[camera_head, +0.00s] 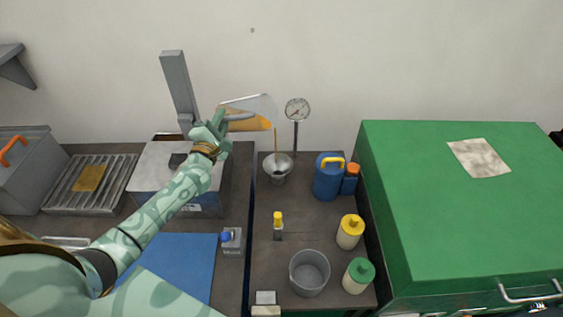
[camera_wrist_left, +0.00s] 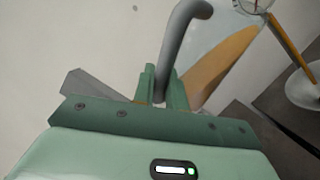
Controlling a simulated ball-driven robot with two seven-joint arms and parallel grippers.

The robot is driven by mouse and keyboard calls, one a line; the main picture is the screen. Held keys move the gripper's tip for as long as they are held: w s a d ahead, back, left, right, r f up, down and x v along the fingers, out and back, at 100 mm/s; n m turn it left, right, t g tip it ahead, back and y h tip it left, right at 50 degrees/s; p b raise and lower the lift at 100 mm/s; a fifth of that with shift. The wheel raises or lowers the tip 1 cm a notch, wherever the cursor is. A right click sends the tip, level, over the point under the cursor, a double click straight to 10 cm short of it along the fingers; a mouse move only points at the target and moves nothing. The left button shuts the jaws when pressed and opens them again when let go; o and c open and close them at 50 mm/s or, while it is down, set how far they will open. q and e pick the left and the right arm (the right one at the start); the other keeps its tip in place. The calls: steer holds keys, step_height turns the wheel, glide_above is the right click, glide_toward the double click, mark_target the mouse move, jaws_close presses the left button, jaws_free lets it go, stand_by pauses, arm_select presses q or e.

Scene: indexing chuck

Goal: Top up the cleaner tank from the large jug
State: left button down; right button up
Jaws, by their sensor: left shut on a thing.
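My left gripper (camera_head: 221,122) is shut on the grey handle of a large clear jug (camera_head: 255,104), held in the air above the counter. The handle (camera_wrist_left: 181,45) shows between the fingers in the left wrist view. The jug is tilted to the right, with amber liquid lying along its lower side. A thin amber stream (camera_head: 276,142) runs from its lip down into a grey funnel (camera_head: 278,172). The stream also shows in the left wrist view (camera_wrist_left: 288,43), above the pale funnel (camera_wrist_left: 303,92). What lies under the funnel is hard to make out. My right gripper is not in view.
A round dial gauge (camera_head: 297,109) stands behind the funnel. A blue jug (camera_head: 327,182), cream bottles (camera_head: 349,235) and a grey bucket (camera_head: 309,274) stand on the counter.

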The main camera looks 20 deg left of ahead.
arm_select(q)
steer(key=shift+d, duration=0.15)
stand_by(0.7)
steer(key=shift+w+d+f+m, duration=0.1)
steer(key=shift+d+f+m, duration=0.2)
steer(key=shift+d+m, duration=0.3)
steer(key=shift+w+d+f+m, duration=0.1)
steer(key=shift+d+f+m, duration=0.15)
steer(key=shift+d+m, duration=0.3)
stand_by(2.5)
steer(key=shift+a, duration=0.15)
